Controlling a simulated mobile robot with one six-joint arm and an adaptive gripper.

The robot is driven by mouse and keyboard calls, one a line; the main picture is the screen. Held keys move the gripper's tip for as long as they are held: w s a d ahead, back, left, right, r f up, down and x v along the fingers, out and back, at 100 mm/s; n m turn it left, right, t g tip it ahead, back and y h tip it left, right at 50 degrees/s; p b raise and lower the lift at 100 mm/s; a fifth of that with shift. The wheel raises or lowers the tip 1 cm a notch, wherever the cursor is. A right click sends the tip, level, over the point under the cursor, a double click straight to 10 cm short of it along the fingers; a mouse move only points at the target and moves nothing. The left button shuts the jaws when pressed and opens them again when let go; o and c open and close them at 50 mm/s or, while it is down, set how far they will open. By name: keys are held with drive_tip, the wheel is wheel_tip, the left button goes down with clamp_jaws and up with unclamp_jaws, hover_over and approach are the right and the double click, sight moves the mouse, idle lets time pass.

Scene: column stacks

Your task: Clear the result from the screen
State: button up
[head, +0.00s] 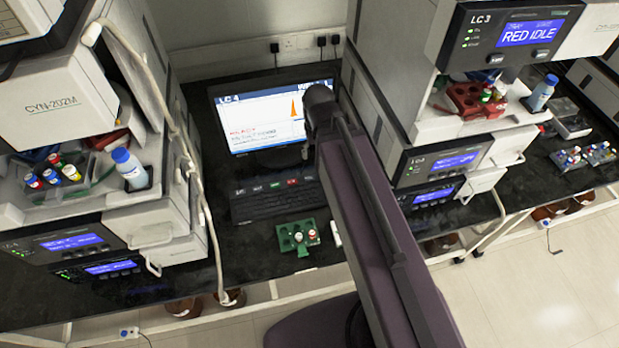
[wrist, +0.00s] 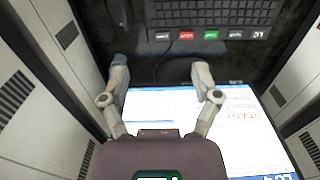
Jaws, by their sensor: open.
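The lit screen (head: 255,112) marked LC 4 stands at the back between two instrument stacks. It shows a chart with an orange peak and a line of red text. The keyboard (head: 275,206) lies in front, with a row of labelled keys along its back edge. In the wrist view, which is upside down, that row has a red key (wrist: 186,36), a green key (wrist: 211,35) and white ones. My gripper (wrist: 160,72) is open and empty, its fingertips seen against the screen's lower edge, short of the key row. In the head view my arm hides it.
A green vial rack (head: 298,237) stands in front of the keyboard. Instrument stacks flank the bay; the right one reads RED IDLE on its display (head: 531,33). A pale tube (head: 196,180) hangs along the left stack. Dark bench is bare left of the keyboard.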

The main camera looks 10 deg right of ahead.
clamp_jaws()
drive_tip(key=shift+d, duration=0.1)
idle(1.2)
